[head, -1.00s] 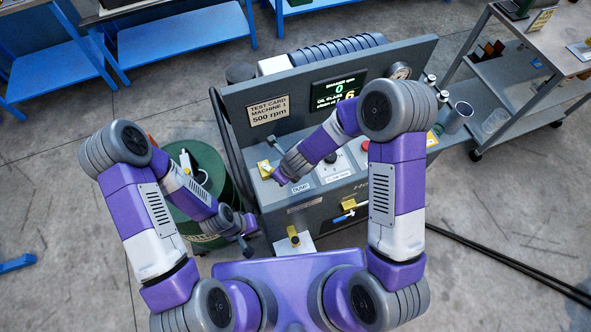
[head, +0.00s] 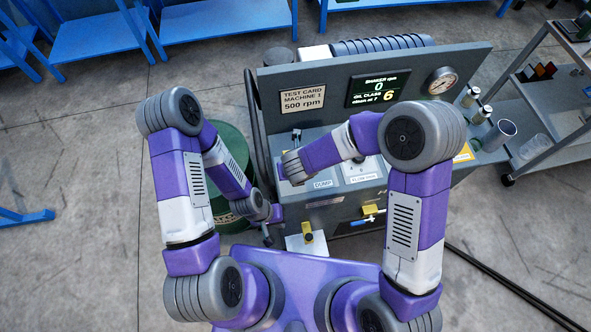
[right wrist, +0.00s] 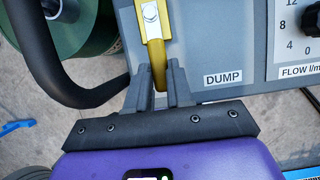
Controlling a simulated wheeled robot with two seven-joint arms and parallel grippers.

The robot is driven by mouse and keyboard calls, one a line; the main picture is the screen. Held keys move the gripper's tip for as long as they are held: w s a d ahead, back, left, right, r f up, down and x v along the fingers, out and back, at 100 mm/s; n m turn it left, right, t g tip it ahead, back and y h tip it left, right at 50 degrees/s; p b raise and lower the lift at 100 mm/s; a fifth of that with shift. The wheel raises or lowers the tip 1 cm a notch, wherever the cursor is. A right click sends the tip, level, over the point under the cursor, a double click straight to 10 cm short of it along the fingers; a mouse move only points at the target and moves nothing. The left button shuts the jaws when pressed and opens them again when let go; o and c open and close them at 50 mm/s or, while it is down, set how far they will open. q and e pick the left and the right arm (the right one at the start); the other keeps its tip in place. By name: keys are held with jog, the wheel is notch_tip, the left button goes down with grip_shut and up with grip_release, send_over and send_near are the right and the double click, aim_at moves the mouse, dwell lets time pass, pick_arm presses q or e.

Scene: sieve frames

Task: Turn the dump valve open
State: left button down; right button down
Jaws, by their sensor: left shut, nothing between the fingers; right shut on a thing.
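The dump valve's yellow lever (right wrist: 157,55) shows in the right wrist view, fixed by a bolt on a pale plate beside the DUMP label (right wrist: 223,77). It points from the bolt down toward my right gripper. My right gripper (right wrist: 158,76) is shut on the lever's end, one finger on each side. In the head view the lever is hidden behind my right wrist, left of the DUMP label (head: 323,184) on the machine panel (head: 362,172). My left gripper (head: 268,238) is shut and empty, low at the machine's left front corner.
A green drum (head: 229,152) stands left of the machine, close to my left forearm. A black curved bar (right wrist: 58,88) passes left of my right gripper. A small yellow fitting (head: 308,231) on a white plate and a blue-handled yellow valve (head: 370,212) sit at the machine's front.

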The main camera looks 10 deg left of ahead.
dwell(0.3)
jog(key=c, duration=1)
grip_release()
jog(key=a+p+v, duration=0.1)
jog(key=p+v, duration=0.1)
jog(key=v, duration=0.5)
jog(key=shift+d+r, duration=0.3)
jog(key=shift+d, duration=0.25)
jog(key=shift+s, duration=0.15)
